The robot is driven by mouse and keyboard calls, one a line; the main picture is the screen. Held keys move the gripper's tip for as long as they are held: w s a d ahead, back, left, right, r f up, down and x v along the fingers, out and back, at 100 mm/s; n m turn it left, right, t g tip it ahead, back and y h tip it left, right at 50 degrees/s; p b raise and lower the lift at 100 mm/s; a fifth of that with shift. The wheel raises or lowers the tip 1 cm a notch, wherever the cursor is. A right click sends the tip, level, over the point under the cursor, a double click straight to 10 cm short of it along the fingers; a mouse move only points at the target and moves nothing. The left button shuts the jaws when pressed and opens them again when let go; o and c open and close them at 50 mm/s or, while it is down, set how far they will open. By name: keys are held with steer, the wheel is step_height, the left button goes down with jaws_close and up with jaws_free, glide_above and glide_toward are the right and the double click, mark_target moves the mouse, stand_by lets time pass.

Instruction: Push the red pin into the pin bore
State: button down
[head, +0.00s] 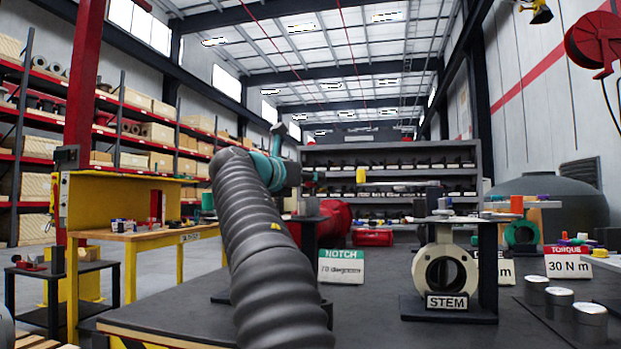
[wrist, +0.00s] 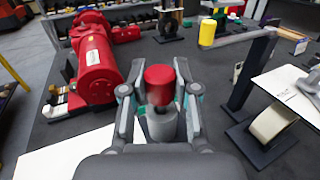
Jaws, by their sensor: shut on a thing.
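The red pin shows in the wrist view as a red cylindrical head (wrist: 159,76) between the fingers of my gripper (wrist: 159,92). The fingers are shut on it from both sides. A grey cylinder (wrist: 161,125) lies just below the red head; I cannot tell whether it is part of the pin or a separate support. A red actuator body (wrist: 97,62) lies to the left of my gripper, apart from it. I cannot make out the pin bore in either view. In the head view my arm hides most of the gripper.
A white STEM valve (head: 446,270) stands at the right, under a plate. A yellow cylinder (wrist: 207,32) is beyond my gripper to the right. A NOTCH sign (head: 341,267) stands mid-table. Several metal cylinders (head: 560,303) stand at the front right.

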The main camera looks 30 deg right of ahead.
steer(key=shift+f+b, duration=0.65)
steer(key=shift+f, duration=0.3)
steer(key=c, duration=0.8)
jaws_free()
steer(key=shift+a, duration=0.1)
steer(key=v, duration=1.2)
